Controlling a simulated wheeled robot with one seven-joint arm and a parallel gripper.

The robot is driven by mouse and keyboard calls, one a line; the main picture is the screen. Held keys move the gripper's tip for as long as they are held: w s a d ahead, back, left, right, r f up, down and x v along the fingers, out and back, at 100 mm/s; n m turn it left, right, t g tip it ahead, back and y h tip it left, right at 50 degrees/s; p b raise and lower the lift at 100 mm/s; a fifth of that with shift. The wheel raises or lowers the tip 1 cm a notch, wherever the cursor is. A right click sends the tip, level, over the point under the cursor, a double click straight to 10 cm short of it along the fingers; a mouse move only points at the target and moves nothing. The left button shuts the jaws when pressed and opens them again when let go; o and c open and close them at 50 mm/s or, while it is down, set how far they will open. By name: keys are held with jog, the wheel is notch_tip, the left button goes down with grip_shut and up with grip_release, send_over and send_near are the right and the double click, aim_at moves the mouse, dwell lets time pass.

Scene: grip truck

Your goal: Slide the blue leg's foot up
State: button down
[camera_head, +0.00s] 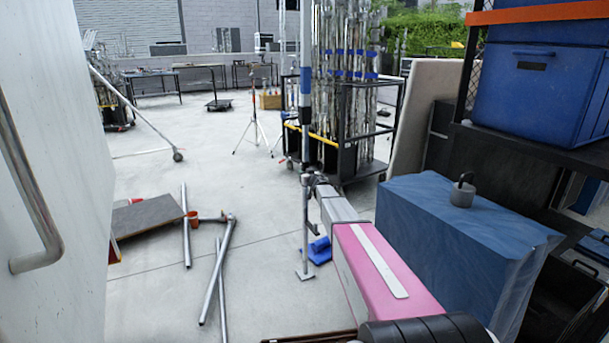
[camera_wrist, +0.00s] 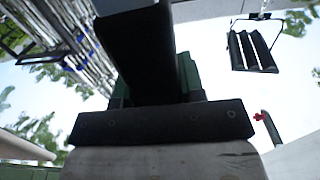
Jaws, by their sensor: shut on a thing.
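The blue leg (camera_head: 305,83) is a slim upright pole with a blue band on its upper part, in the middle of the head view. Its lower part is a thin grey tube, and its foot (camera_head: 305,274) is a small flat plate low over or on the concrete; I cannot tell whether it touches. My gripper (camera_head: 311,180) is at the end of my pink and grey arm, shut around the leg's lower part, well above the foot plate. In the wrist view a dark bar and a black upright block fill the middle, and the grip itself is not clear.
A blue bag (camera_head: 320,250) lies just right of the foot. Loose metal pipes (camera_head: 215,280) and a grey board (camera_head: 147,215) lie on the left floor. A wheeled rack of poles (camera_head: 345,100) stands behind. A blue covered box (camera_head: 440,235) stands close on the right.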

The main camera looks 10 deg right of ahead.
aim_at(307, 151)
notch_tip(307, 151, up, 12)
jog(key=shift+r, duration=0.35)
jog(key=c, duration=0.7)
grip_release()
jog(key=shift+s+d, duration=0.15)
jog(key=shift+s, duration=0.35)
jog(key=v, duration=0.9)
jog(key=shift+s+d, duration=0.1)
jog(key=shift+s, duration=0.25)
